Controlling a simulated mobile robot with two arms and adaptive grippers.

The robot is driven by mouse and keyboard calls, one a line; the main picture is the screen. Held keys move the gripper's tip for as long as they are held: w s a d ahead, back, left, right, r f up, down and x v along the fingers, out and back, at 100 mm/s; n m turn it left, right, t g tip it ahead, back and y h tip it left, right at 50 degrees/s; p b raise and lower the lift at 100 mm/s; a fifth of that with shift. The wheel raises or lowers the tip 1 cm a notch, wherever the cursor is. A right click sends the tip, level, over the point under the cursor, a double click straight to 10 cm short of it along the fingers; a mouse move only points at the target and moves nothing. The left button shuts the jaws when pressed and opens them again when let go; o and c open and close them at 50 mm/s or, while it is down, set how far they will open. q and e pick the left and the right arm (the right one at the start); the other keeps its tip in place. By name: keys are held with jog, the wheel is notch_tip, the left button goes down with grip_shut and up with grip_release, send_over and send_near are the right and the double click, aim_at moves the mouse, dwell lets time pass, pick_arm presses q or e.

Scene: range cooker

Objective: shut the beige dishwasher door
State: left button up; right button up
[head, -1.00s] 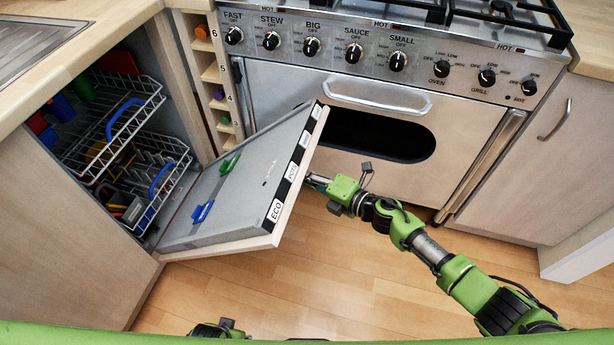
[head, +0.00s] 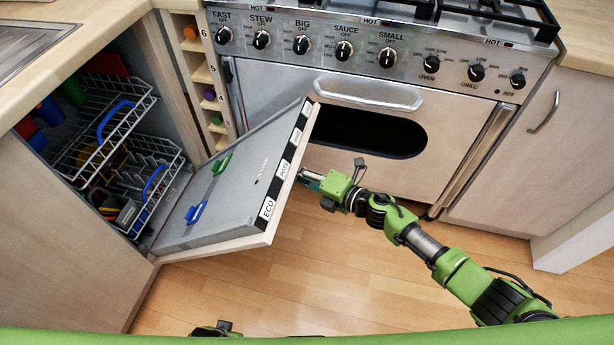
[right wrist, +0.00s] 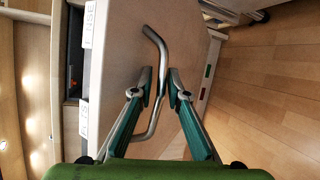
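The beige dishwasher door (head: 228,238) stands partly open, tilted outward, its grey inner face towards the racks and its dark control strip along the upper edge. Its beige outer face also shows in the right wrist view (right wrist: 122,45), with a bent metal bar handle (right wrist: 163,57). My right gripper (head: 310,179) is at the outer side of the door near that edge. In the right wrist view its two fingers (right wrist: 160,78) are apart, with the handle between them; contact cannot be made out. Only a bit of my left wrist shows at the bottom edge; its fingers cannot be made out.
The dishwasher cavity holds an upper rack (head: 100,115) and a lower rack (head: 150,170) with dishes. A narrow bottle shelf (head: 203,75) and the steel range cooker (head: 270,85) stand beside the door. The wooden floor (head: 340,275) in front is clear.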

jog(key=v, duration=1.1)
jog(key=shift+s+d+r, duration=0.2)
jog(key=shift+d, duration=0.05)
